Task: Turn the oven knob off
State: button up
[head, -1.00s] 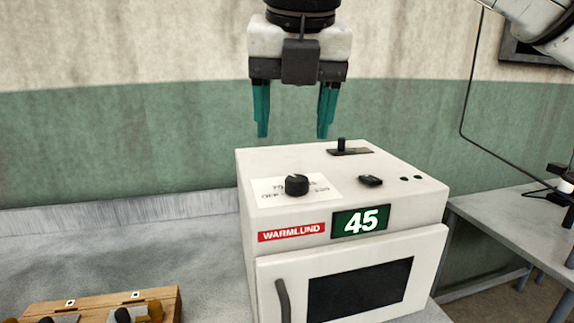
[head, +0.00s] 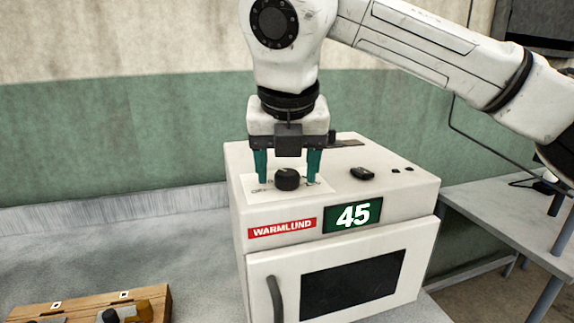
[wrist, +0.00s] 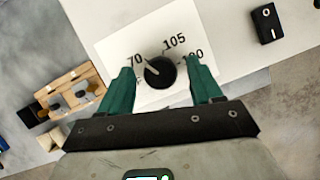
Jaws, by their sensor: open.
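The white oven (head: 340,262) stands on the bench, with a red WARMLUND label and a green display (head: 352,215) reading 45. Its round black knob (head: 287,180) sits on a white dial card on the top face. In the wrist view the knob (wrist: 160,72) has a light pointer mark toward the 70 side; 105 also shows, and the OFF mark is largely hidden. My gripper (head: 287,178) is open, pointing down, its teal fingers on either side of the knob. In the wrist view there are gaps between the fingers (wrist: 161,88) and the knob.
A wooden box (head: 90,305) with several dark and amber items stands at the front left. Another table (head: 500,215) is at right.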

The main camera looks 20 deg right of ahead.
jog(key=shift+f, duration=0.1)
jog(key=c, duration=1)
jog(key=shift+c, duration=0.2)
jog(key=n+y, duration=0.1)
jog(key=n, duration=0.2)
jog(key=shift+d, duration=0.15)
jog(key=n+y, duration=0.1)
jog(key=n, duration=0.1)
jog(key=shift+n, duration=0.4)
jog(key=n+y+p, duration=0.1)
jog(key=n, duration=0.2)
jog(key=n+y+p, duration=0.1)
jog(key=n, duration=0.1)
jog(key=shift+w+d+n+g, duration=0.1)
jog(key=shift+d+n+g, duration=0.1)
jog(key=shift+n+g, duration=0.2)
jog(key=shift+n+y+p, duration=0.3)
